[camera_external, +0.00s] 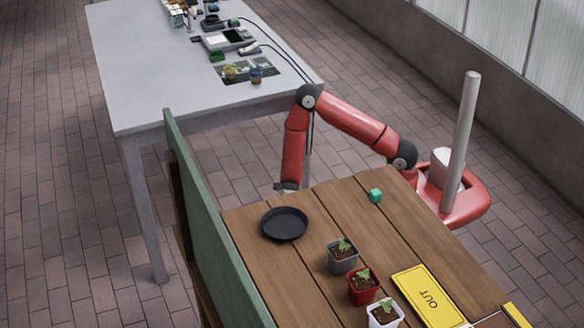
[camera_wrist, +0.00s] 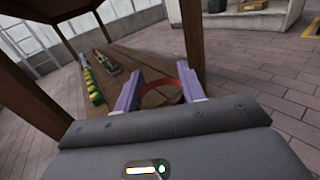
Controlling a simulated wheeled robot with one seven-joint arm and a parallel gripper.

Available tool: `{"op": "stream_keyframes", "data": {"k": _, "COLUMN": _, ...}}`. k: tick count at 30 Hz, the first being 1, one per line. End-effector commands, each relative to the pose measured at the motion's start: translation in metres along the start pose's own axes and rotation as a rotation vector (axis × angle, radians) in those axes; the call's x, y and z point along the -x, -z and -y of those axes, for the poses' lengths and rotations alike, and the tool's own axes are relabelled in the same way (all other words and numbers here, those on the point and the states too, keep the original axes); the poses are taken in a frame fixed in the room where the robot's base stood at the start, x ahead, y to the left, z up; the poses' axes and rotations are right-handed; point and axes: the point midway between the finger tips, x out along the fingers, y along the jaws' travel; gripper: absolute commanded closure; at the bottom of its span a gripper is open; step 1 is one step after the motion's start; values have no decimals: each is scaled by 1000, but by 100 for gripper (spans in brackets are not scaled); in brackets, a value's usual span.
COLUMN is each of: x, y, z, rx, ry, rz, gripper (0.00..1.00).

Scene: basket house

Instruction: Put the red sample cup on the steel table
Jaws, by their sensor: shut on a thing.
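My gripper (camera_wrist: 160,84) shows in the wrist view with its two purple fingers closed on a red, ring-like rim, which looks like the red sample cup (camera_wrist: 183,76). The cup's lower part is hard to make out. In the external view my gripper (camera_external: 284,188) hangs pointing down at the far edge of the wooden bench, mostly hidden, and the cup is not visible there. The steel table (camera_external: 150,75) is the large light-grey table at the back left, beyond the gripper. Its near half is bare.
Devices and cables crowd the steel table's right side. Wooden posts (camera_wrist: 185,35) rise close to my gripper.

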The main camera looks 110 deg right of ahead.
Motion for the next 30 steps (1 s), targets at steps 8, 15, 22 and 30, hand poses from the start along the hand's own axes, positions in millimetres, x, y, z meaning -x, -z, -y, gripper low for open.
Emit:
{"op": "stream_keyframes", "data": {"k": 8, "x": 0, "y": -14, "z": 0, "rx": 4, "ry": 0, "rz": 1, "gripper": 86}}
{"op": "stream_keyframes", "data": {"k": 15, "x": 0, "y": -91, "z": -3, "rx": 14, "ry": 0, "rz": -1, "gripper": 86}}
{"op": "stream_keyframes", "data": {"k": 22, "x": 0, "y": -188, "z": -8, "rx": 16, "ry": 0, "rz": -1, "gripper": 86}}
{"op": "stream_keyframes", "data": {"k": 30, "x": 0, "y": -319, "z": -14, "rx": 20, "ry": 0, "rz": -1, "gripper": 86}}
